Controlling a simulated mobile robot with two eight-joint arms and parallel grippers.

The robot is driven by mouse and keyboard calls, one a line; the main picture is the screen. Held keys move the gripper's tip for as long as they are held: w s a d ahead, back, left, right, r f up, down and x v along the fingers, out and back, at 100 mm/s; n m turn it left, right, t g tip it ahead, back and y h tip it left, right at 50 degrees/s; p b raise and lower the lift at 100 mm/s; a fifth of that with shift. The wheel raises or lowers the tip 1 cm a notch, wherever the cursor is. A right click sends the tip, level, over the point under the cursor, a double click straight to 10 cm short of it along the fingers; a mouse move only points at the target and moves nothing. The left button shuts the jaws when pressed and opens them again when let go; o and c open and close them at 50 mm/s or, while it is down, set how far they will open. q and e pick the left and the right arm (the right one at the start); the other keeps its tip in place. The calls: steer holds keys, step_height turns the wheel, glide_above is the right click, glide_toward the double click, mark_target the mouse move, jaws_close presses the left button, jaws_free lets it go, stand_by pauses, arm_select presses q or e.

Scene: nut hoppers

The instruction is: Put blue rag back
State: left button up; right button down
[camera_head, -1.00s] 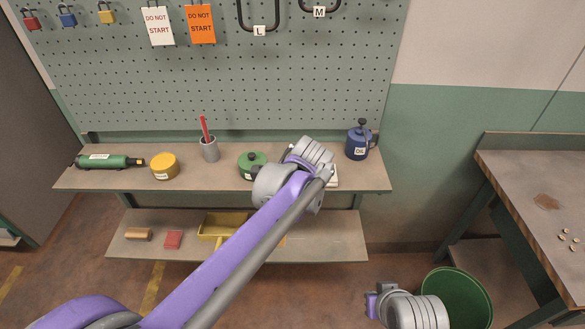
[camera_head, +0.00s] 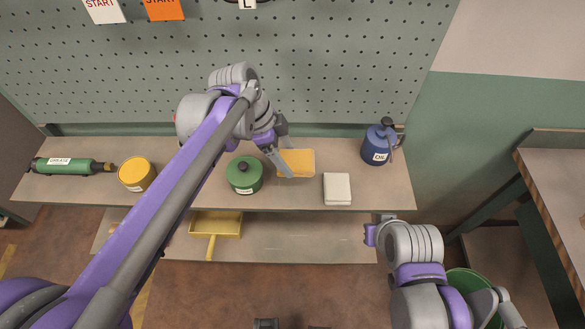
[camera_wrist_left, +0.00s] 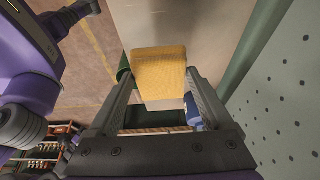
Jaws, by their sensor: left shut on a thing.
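My left gripper (camera_head: 279,154) is shut on a folded yellow rag (camera_head: 298,163) at the shelf, between the green tin and the white rag. In the left wrist view the yellow rag (camera_wrist_left: 159,72) sits between the two fingers. I cannot tell whether it rests on the shelf or is just above it. A white folded rag (camera_head: 337,189) lies to its right near the shelf's front edge. I see no blue rag. My right gripper (camera_head: 370,235) is at lower right, in front of the shelf; its fingers do not show clearly.
The upper shelf (camera_head: 385,195) also holds a green tin (camera_head: 244,175), a yellow tin (camera_head: 137,174), a green grease tube (camera_head: 68,166) and a blue oil can (camera_head: 380,143). A yellow dustpan (camera_head: 216,224) is on the lower shelf. A workbench (camera_head: 560,170) stands right, a green bin (camera_head: 468,283) below.

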arm_select(q)
steer(key=f, duration=0.4)
steer(key=shift+s+f, duration=0.3)
steer(key=shift+f, duration=2.2)
steer(key=o, duration=1)
steer(key=shift+w, duration=0.1)
steer(key=v, duration=1.2)
steer(key=shift+s+a+f+n+t+y, duration=0.85)
steer(key=shift+s+a+f+n, duration=0.9)
steer(key=shift+s+n, duration=0.95)
steer(key=shift+s+a+f+n+t+y, duration=0.6)
steer(key=shift+s+a+f+n+t, duration=1.05)
steer(key=shift+n, duration=1.65)
steer(key=shift+s+a+f+n+t+y, duration=0.4)
steer(key=shift+s+a+f+n+y, duration=0.35)
steer(key=shift+s+a+f+n, duration=1.25)
steer(key=shift+s+a+r+n, duration=0.15)
steer(key=shift+s+r+n, duration=0.5)
steer(key=shift+n, duration=0.35)
